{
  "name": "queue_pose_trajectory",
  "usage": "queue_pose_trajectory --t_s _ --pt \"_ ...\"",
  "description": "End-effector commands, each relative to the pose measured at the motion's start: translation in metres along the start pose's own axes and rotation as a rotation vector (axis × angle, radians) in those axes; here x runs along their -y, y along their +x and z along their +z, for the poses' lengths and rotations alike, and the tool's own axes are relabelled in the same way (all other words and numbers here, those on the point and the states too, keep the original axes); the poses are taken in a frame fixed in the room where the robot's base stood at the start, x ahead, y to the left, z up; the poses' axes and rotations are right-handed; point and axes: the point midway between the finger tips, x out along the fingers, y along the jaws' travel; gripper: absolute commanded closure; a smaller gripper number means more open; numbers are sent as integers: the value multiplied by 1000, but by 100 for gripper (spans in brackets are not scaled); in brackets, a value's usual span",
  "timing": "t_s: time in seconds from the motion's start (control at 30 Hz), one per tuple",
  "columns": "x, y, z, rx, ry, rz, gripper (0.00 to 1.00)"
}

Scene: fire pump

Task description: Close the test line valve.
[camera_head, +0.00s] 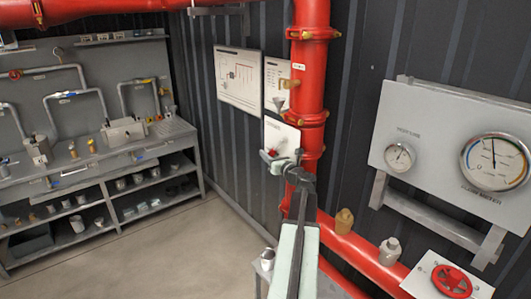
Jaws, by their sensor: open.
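My arm reaches up from the bottom centre, and my gripper (281,160) is at its far end, in front of the red standpipe. The jaws are open. A small white plate (282,136) with a small red handle is just behind the gripper; I cannot tell whether the jaws touch the handle. A red handwheel (452,281) sits on a white plate at the lower right, well apart from the gripper. No label that I can read shows which of these is the test line valve.
The thick red standpipe (312,70) rises behind the gripper. A red pipe (365,252) runs low along the wall, with fittings on it. A grey gauge panel (440,170) juts out at right. A workbench (90,160) stands at left. The floor (180,245) between is clear.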

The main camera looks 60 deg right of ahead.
Motion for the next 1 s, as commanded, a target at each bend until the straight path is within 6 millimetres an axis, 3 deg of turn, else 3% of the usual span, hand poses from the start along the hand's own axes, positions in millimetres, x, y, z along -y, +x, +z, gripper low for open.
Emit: queue_pose_trajectory --t_s 0.03,0.13,0.37,0.4,0.53,0.57,1.0 --pt "0 12 0 -1 0 3 57" --pt "0 24 0 0 -1 2 57" --pt "-2 27 0 -1 -1 2 57" --pt "-2 27 0 -1 -1 2 60" --pt "-2 27 0 -1 -1 3 96" --pt "-2 27 0 -1 -1 3 100" --pt "-3 27 0 -1 -1 4 100"
